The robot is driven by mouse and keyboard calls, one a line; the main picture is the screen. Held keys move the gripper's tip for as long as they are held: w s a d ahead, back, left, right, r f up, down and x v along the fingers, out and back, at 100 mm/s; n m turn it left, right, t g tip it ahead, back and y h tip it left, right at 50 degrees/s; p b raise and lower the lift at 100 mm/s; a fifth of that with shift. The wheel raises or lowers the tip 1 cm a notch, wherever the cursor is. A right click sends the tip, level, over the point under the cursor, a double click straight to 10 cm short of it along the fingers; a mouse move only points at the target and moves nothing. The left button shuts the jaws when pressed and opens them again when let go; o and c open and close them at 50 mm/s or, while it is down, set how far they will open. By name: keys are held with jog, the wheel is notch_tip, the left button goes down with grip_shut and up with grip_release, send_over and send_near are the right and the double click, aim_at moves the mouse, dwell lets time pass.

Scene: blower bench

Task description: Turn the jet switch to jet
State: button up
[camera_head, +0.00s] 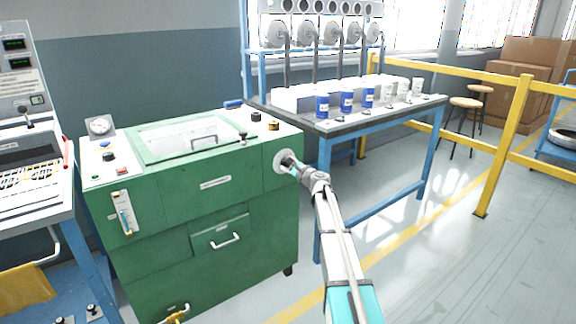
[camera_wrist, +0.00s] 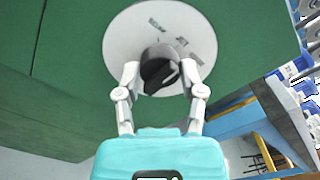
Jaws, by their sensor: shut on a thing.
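The jet switch is a black knob (camera_wrist: 158,66) on a round white plate (camera_wrist: 122,40) with small dark lettering. A word at its upper right looks like JET; the other words are too blurred to read. The plate also shows on the right end of the green machine's front in the head view (camera_head: 279,161). My gripper (camera_wrist: 161,78) is shut on the knob, with one finger on its left side and one on its right. In the head view my gripper (camera_head: 291,164) reaches the plate and hides most of the knob. I cannot tell where the knob points.
The green machine (camera_head: 165,260) has a lidded top (camera_head: 190,137) and a drawer handle (camera_head: 224,243). A blue-framed table (camera_head: 324,185) with blue and white cups stands close on its right. A yellow rail (camera_head: 500,150) runs behind.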

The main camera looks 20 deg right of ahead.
jog(key=o, duration=1.2)
jog(key=shift+c, duration=0.2)
jog(key=shift+s, duration=0.15)
jog(key=v, duration=1.1)
jog(key=shift+s, duration=0.3)
jog(key=shift+d, duration=0.1)
